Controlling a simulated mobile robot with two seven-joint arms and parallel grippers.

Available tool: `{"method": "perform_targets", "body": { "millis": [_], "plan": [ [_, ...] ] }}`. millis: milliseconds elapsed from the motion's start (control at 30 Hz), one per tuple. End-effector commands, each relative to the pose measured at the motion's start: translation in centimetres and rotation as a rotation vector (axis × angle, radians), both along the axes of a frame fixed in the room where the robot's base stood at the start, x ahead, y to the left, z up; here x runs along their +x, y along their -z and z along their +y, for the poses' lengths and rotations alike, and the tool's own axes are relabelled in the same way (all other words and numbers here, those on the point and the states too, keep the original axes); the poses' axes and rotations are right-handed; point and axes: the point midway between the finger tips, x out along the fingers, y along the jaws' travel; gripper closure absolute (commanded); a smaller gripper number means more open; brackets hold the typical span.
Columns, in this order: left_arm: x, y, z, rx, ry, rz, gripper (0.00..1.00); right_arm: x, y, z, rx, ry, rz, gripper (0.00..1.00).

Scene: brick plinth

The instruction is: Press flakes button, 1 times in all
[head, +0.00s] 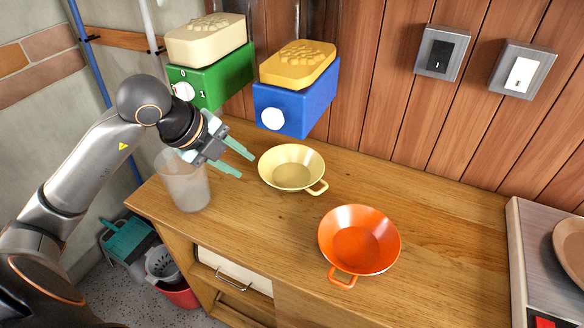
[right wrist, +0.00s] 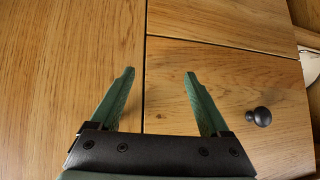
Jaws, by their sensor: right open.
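Two dispensers hang on the wall. The blue dispenser (head: 312,98) has a golden-yellow lumpy top (head: 297,64) and a round white button (head: 273,119). The green dispenser (head: 226,74) has a cream lumpy top (head: 204,40), a round white button (head: 184,91) and the marks 0 and 1. I cannot read which one is flakes. My left gripper (head: 246,167) is open and empty, below the dispensers and just left of a pale yellow bowl (head: 291,171). It touches neither button. My right gripper (right wrist: 160,73) is open and empty in front of wooden cabinet fronts.
An orange bowl (head: 358,241) and a translucent cup (head: 186,185) stand on the wooden counter (head: 440,225); the cup is partly behind my left arm. Two switches, black (head: 441,52) and white (head: 521,74), are on the wall. A red bucket (head: 182,297) stands below.

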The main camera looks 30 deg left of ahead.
Motion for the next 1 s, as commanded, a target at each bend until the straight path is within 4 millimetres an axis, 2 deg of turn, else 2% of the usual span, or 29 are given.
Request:
{"method": "perform_targets", "body": {
  "millis": [367,700,1000],
  "plan": [
    [0.00,0.00,0.00,0.000,0.000,0.000,0.65,-0.04,0.04,0.01,0.000,0.000,0.001,0.20],
    [0.00,0.00,0.00,0.000,0.000,0.000,1.00,-0.08,0.07,0.03,0.001,0.000,0.002,0.20],
    [0.00,0.00,0.00,0.000,0.000,0.000,1.00,-0.08,0.07,0.05,0.001,0.000,0.002,0.20]
  ]
}}
